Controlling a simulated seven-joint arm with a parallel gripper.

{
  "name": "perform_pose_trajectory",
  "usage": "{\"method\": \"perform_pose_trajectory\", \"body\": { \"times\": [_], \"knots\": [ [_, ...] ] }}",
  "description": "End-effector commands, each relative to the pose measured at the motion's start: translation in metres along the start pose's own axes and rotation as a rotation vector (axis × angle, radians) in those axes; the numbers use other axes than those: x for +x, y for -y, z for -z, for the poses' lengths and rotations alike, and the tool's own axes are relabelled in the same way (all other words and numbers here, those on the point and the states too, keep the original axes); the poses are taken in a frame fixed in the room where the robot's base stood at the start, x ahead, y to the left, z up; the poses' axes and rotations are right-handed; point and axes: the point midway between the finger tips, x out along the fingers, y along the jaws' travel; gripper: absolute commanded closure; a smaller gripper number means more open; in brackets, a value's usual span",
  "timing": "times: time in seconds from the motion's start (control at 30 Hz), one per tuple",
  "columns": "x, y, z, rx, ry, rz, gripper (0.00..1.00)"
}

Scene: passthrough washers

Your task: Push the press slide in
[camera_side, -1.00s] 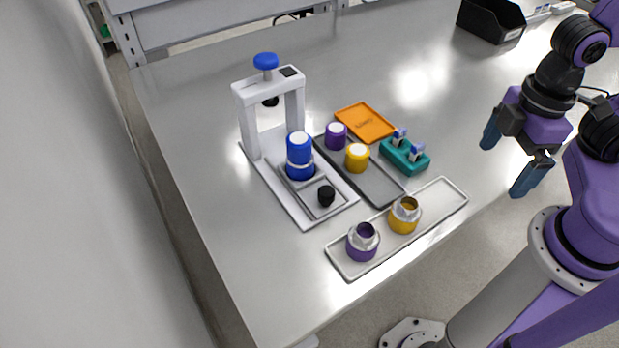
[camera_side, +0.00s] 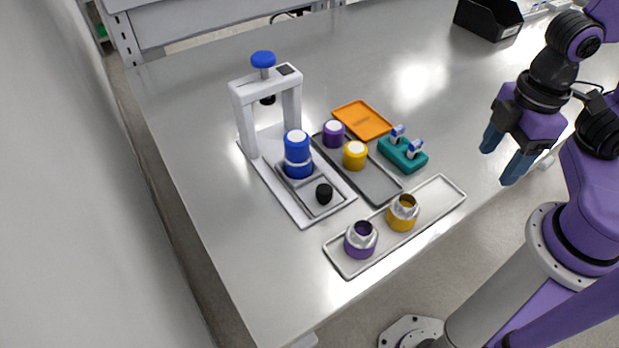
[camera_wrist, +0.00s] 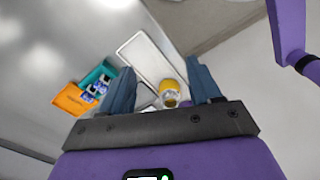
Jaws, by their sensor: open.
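The white press (camera_side: 245,120) stands on the left of the table, with a blue knob (camera_side: 263,59) on top of its arch. Its slide (camera_side: 318,196) is a light tray with a black knob (camera_side: 324,193), out in front of the arch. A blue capped piece (camera_side: 297,153) stands upright on the slide. My gripper (camera_side: 501,162) is open and empty, to the right of the press and apart from everything, near the table's right edge. In the wrist view my gripper's fingers (camera_wrist: 160,90) are spread; the press is not clearly visible there.
A grey tray (camera_side: 380,188) holds purple (camera_side: 334,133) and yellow (camera_side: 355,155) capped pieces. A pale front tray (camera_side: 440,200) holds purple (camera_side: 361,239) and yellow (camera_side: 402,212) ringed pieces. A teal holder (camera_side: 403,155) and an orange tray (camera_side: 362,121) lie behind. The table's left side is clear.

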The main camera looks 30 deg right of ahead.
Motion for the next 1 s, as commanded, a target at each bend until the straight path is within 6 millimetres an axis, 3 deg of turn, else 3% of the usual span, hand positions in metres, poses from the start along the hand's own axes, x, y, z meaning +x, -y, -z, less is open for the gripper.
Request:
{"method": "perform_pose_trajectory", "body": {
  "times": [0.17, 0.4, 0.6, 0.8, 1.0],
  "knots": [
    [-0.015, -0.010, 0.046, -0.183, 0.003, 0.000, 0.41],
    [-0.042, -0.031, 0.148, -0.623, 0.015, 0.003, 0.41],
    [-0.057, -0.045, 0.223, -0.972, 0.023, 0.011, 0.41],
    [-0.065, -0.052, 0.264, -1.187, 0.026, 0.017, 0.41],
    [-0.061, -0.054, 0.273, -1.244, 0.028, 0.019, 0.41]
  ]
}}
